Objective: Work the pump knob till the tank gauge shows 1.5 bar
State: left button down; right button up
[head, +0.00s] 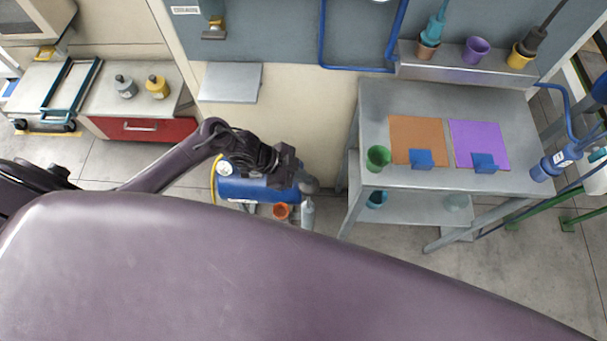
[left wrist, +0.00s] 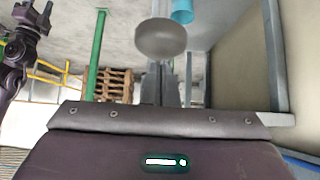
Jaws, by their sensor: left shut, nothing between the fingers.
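The blue tank (head: 255,187) lies low by the cream wall, below the left end of the bench. A small round white gauge (head: 225,169) sits at its left end; its reading is too small to make out. The grey pump knob (head: 311,185) is at the right of the tank. It also shows as a pale grey oval in the left wrist view (left wrist: 160,38), just past my fingertips. My left gripper (head: 297,172) is shut and empty, close beside the knob; contact cannot be told. In the left wrist view, my right arm's end (left wrist: 40,20) shows at the far left, its jaws unclear.
A grey bench (head: 395,97) at right holds an orange mat (head: 415,130), a purple mat (head: 480,135) and a green cup (head: 377,157). An orange pot (head: 282,211) and a grey bottle (head: 308,213) stand by the tank. A red-drawer cabinet (head: 150,130) is at left.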

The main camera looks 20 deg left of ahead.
aim_at(309, 199)
pick_arm(q)
jog(key=shift+f, duration=0.2)
jog(key=f+b, duration=0.3)
jog(key=f, duration=0.2)
jog(key=f+b, duration=0.4)
jog(key=shift+s+f+b, duration=0.2)
jog(key=shift+f+b, duration=0.1)
jog(key=shift+f, duration=0.05)
